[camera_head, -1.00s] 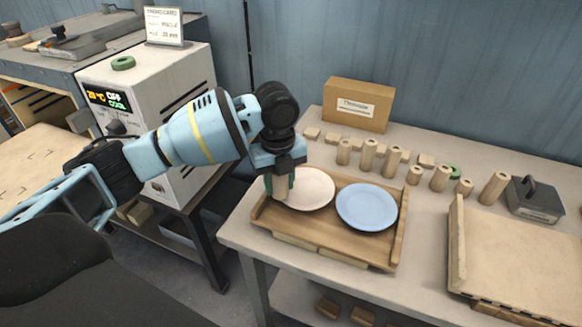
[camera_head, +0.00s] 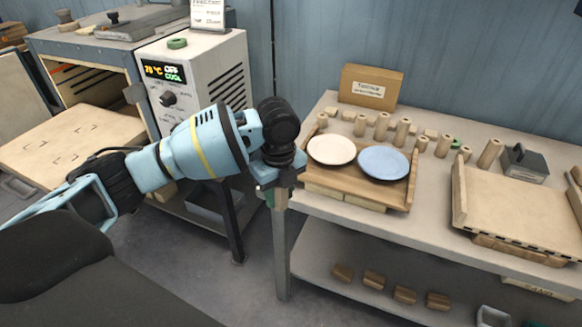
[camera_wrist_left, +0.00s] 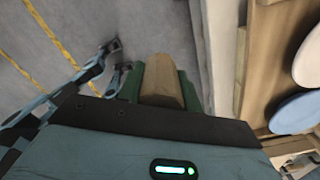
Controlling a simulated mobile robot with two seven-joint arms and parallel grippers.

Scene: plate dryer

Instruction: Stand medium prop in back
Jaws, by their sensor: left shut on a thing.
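My left gripper (camera_head: 276,197) is shut on a wooden prop, a pale block that shows between its green fingers in the left wrist view (camera_wrist_left: 161,80). It hangs at the left end of the table, clear of the tray, with floor behind the prop in the wrist view. In the head view the prop is mostly hidden by the gripper. Several upright wooden props (camera_head: 402,132) of different heights stand in a row behind the tray. I cannot tell the held prop's size from these frames. My right gripper is not in view.
A wooden tray (camera_head: 345,186) holds a cream plate (camera_head: 331,149) and a blue plate (camera_head: 384,163). A wooden board (camera_head: 520,205) lies at right. A dryer with a display (camera_head: 196,80) stands at left, beside a pale board (camera_head: 70,148). A cardboard box (camera_head: 371,86) is behind.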

